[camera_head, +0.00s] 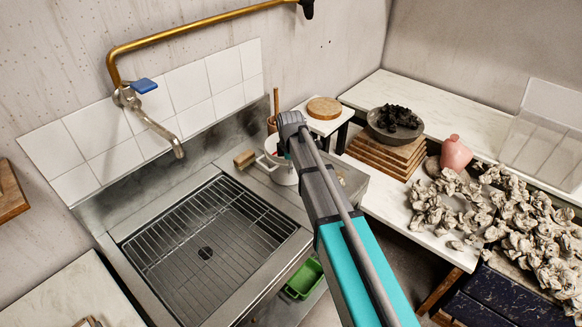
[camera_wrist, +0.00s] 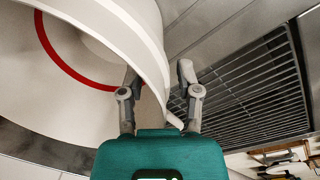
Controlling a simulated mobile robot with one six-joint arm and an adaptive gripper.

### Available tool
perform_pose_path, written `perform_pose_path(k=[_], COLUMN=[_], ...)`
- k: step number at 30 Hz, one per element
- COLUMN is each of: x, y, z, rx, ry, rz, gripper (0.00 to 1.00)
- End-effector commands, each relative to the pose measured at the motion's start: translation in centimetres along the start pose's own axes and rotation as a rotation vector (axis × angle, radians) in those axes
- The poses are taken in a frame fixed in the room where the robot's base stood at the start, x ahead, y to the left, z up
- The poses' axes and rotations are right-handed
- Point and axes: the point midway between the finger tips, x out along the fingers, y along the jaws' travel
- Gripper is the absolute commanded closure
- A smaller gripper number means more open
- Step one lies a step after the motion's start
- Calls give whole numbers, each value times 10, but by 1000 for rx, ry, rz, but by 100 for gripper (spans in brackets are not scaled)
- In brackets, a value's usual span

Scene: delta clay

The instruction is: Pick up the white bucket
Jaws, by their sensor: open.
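The white bucket (camera_head: 283,174) stands on the steel counter to the right of the sink, partly hidden behind my arm in the head view. In the wrist view the bucket (camera_wrist: 75,85) fills the upper left, very close, with a curved red line on it. My gripper (camera_wrist: 158,72) is open at the bucket's edge. Its left finger is against or over the white surface, and its right finger is past the edge, over the sink side. The white wall passes between the fingers. I cannot tell whether either finger touches it.
The sink with its wire rack (camera_head: 209,238) lies left of the bucket, under the tap (camera_head: 150,120). A brush (camera_head: 245,159) lies behind the bucket. A small stand with a round wooden board (camera_head: 324,108) is to the right. Clay lumps (camera_head: 540,235) cover the far-right table.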

Motion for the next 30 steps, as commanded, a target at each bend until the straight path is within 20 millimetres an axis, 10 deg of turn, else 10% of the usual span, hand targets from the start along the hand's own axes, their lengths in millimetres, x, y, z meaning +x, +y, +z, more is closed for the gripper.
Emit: perform_pose_path(k=[22,30], x=[6,6], y=[0,0], z=[0,0], rx=[0,0], ry=[0,0], rz=[0,0], gripper=[56,100])
